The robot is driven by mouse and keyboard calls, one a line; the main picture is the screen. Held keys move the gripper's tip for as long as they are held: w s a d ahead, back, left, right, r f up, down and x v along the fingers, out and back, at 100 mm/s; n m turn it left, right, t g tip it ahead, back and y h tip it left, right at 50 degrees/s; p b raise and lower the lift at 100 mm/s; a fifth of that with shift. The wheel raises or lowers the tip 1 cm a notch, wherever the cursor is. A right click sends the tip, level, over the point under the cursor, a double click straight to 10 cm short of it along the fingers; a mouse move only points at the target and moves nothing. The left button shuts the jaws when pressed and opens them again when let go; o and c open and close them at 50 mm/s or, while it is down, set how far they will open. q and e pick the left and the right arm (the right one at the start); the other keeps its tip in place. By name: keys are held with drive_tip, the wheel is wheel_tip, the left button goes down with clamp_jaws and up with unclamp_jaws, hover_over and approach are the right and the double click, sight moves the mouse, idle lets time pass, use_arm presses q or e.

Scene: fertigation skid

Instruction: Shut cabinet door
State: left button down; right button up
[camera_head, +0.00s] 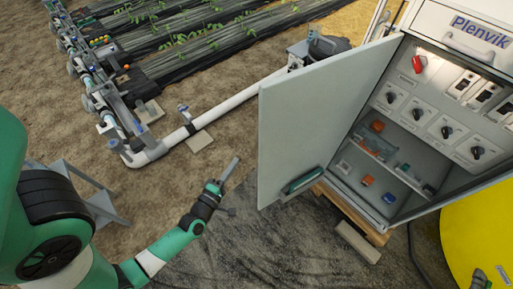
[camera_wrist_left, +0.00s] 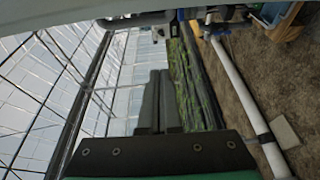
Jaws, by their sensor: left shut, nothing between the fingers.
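The grey cabinet door (camera_head: 318,120) stands wide open, swung out to the left of the cabinet (camera_head: 465,45) in the head view. A dark green handle (camera_head: 303,181) sits low on the door. The cabinet's inside, with switches and shelves, is exposed. My left gripper (camera_head: 231,168) is shut and empty, left of the door and apart from it, with its fingers pointing up in the picture. Its two dark fingers (camera_wrist_left: 158,102) lie together in the left wrist view, which does not clearly show the door. A small dark part at the head view's bottom right may be my right gripper; its jaws cannot be made out.
A yellow tank (camera_head: 476,225) stands right of the cabinet. The cabinet rests on a wooden pallet (camera_head: 350,212). A white pipe (camera_head: 240,98) runs along the ground behind my left gripper, with planted rows (camera_head: 200,45) beyond. Dark bare ground lies in front of the door.

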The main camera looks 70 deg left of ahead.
use_arm(q)
drive_tip(key=w+a+p, duration=0.1)
drive_tip(key=w+a, duration=0.1)
drive_tip(key=w, duration=0.7)
drive_tip(key=shift+a, duration=0.35)
drive_tip(key=shift+d+r, duration=0.15)
